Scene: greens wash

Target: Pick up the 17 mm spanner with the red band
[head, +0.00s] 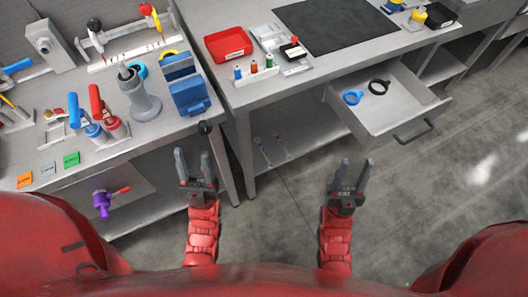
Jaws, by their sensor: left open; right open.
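Two slim metal tools lie side by side on the lower shelf of the right-hand bench. The right one (281,149) has a small reddish mark near its upper end and could be the red-banded spanner. The left one (262,151) has a bluish mark. Both are too small to read a size on. My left gripper (193,155) is open and empty, in front of the gap between the benches, left of the tools in the picture. My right gripper (357,163) is open and empty over the floor, right of the tools and below the open drawer.
The open drawer (395,122) juts out above my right gripper and holds a blue ring (352,97) and a black ring (379,86). A red tray (228,45) stands on the right bench top. The left bench (110,165) is crowded with tools. Open floor lies at right.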

